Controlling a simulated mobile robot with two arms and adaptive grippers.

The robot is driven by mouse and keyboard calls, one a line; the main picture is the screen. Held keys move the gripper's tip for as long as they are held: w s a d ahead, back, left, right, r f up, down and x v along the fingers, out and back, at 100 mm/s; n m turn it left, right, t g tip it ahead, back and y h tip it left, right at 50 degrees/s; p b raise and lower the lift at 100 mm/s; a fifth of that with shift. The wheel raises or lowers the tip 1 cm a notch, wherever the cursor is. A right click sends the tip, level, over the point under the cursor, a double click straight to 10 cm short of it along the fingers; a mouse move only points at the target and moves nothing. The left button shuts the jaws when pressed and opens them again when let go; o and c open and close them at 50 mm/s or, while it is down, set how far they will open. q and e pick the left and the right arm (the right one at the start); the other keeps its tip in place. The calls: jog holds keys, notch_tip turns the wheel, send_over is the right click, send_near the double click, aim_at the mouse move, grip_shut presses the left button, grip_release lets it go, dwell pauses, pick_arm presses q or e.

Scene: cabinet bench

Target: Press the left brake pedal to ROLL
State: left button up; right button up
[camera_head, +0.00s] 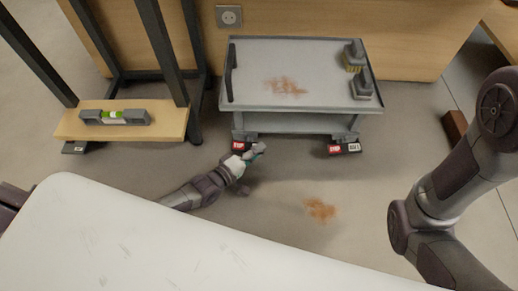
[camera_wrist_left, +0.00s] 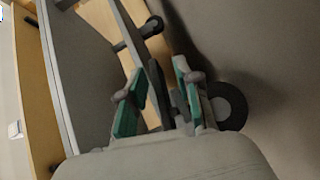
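The left brake pedal (camera_head: 239,146) is at the low front left corner of the grey cart (camera_head: 300,109). Its red STOP half shows in the head view; its other half is hidden by my left gripper (camera_head: 257,151), which is right at that pedal's right side. I cannot tell whether they touch. In the left wrist view, the gripper's two teal-padded fingers (camera_wrist_left: 158,90) stand apart, with a grey edge showing between them. A black caster wheel (camera_wrist_left: 229,106) is just right of the fingers. My right gripper is out of view; only my right arm shows.
Two grey devices (camera_head: 356,70) stand on the cart top. A wooden shelf with a level (camera_head: 115,116) is left. A brown stain (camera_head: 320,209) marks the open floor.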

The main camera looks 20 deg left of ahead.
pick_arm(q)
jog(key=v, duration=1)
jog(key=shift+s+a, duration=0.2)
jog(key=shift+s, duration=0.1)
jog(key=shift+r, duration=0.1)
